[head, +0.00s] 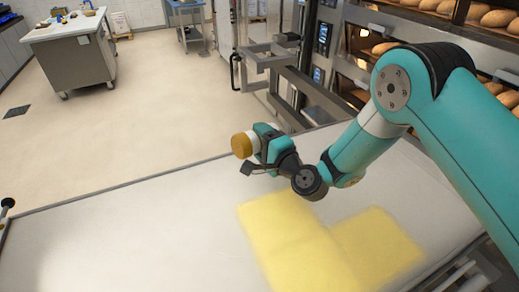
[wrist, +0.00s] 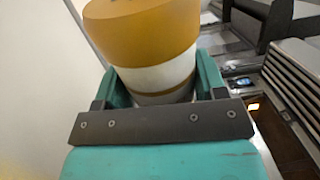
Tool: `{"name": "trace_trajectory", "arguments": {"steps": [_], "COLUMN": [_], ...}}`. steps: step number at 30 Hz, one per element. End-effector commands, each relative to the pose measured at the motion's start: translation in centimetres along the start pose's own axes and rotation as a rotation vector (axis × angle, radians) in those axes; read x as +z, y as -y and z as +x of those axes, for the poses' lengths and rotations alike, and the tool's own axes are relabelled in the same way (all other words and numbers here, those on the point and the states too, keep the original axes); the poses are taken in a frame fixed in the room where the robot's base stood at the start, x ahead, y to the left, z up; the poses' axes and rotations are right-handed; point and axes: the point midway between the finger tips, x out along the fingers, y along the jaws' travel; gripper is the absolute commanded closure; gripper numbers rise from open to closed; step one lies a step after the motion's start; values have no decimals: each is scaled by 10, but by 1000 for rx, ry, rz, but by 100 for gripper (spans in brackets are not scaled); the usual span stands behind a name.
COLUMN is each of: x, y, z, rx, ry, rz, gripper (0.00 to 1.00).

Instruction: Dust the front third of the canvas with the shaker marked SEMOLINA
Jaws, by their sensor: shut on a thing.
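The shaker (head: 241,146) has an ochre-yellow cap and shows at the end of my arm in the head view. In the wrist view the shaker (wrist: 150,35) also shows a white band below the ochre part. No marking on it can be read. My gripper (head: 264,140) is shut on the shaker and holds it on its side above the canvas, cap to the left. The pale canvas (head: 140,240) fills the lower head view. Two yellow dusted patches lie on it, a larger one (head: 285,235) and one to its right (head: 378,240).
The deck oven (head: 320,40) with racks of loaves (head: 497,18) stands behind my arm at the upper right. A grey work table (head: 75,50) and a blue cart (head: 188,20) stand far back.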

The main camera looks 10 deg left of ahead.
Motion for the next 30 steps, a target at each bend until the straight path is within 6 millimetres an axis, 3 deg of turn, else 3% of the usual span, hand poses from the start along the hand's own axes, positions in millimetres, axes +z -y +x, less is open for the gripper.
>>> {"name": "trace_trajectory", "arguments": {"steps": [8, 30], "x": [-5, -92], "y": [-8, 4], "z": [0, -2], "rx": [-3, -1], "ry": [0, -3], "rz": [-426, -409], "gripper": [65, 65]}}
